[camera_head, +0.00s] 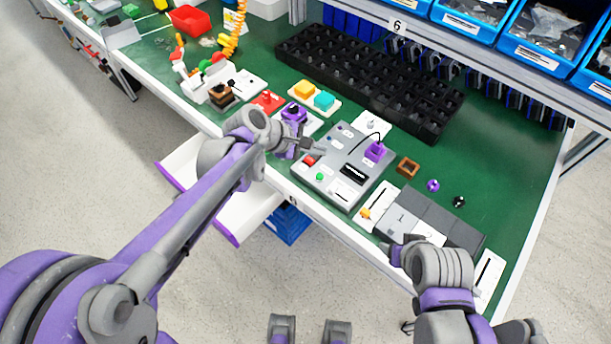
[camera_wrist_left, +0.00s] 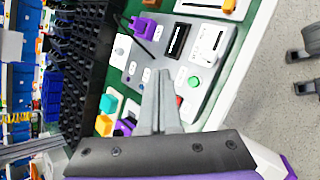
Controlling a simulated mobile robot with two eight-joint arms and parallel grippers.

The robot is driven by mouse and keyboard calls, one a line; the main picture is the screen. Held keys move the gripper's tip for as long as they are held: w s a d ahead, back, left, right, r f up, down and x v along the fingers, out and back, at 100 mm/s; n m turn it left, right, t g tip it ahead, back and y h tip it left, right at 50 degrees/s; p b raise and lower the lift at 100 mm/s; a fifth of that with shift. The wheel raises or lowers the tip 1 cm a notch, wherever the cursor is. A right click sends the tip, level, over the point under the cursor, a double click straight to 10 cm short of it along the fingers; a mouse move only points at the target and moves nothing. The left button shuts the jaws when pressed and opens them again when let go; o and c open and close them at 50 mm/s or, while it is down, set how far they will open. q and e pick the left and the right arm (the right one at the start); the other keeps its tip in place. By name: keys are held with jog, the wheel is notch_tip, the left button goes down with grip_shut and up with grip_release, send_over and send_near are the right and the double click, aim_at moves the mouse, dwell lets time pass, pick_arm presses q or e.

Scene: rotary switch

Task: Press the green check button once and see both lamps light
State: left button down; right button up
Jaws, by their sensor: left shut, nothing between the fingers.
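A grey control panel (camera_head: 335,188) lies on the green bench top, with a green button (camera_head: 319,177) near its front left edge. The green button also shows in the left wrist view (camera_wrist_left: 194,82), uncovered, beside a red part (camera_wrist_left: 179,100). My left gripper (camera_head: 322,150) is shut and empty over the panel's left side, near the red part and apart from the green button in the picture. Its closed fingers show in the left wrist view (camera_wrist_left: 159,78). I cannot make out which panel marks are lamps or whether any is lit. My right gripper (camera_head: 396,251) is by the bench's front edge; its fingers are unclear.
A purple block (camera_head: 374,152) with a black cable sits on the panel. A black bin tray (camera_head: 360,85) stands behind. Grey boxes (camera_head: 432,215) lie to the right. Orange (camera_head: 305,89) and teal (camera_head: 324,100) blocks stand behind left.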

aim_at(316, 178)
pick_arm(q)
jog(key=shift+w, duration=0.2)
jog(key=shift+f, duration=0.1)
notch_tip(316, 178, down, 9)
jog(key=b, duration=0.6)
dwell(2.1)
jog(key=shift+f+b, duration=0.25)
jog(key=shift+b, duration=0.05)
jog(key=shift+f+b, duration=0.35)
jog(key=shift+f, duration=0.1)
dwell(0.6)
jog(key=shift+r, duration=0.15)
jog(key=shift+r+p, duration=0.65)
jog(key=shift+r, duration=0.1)
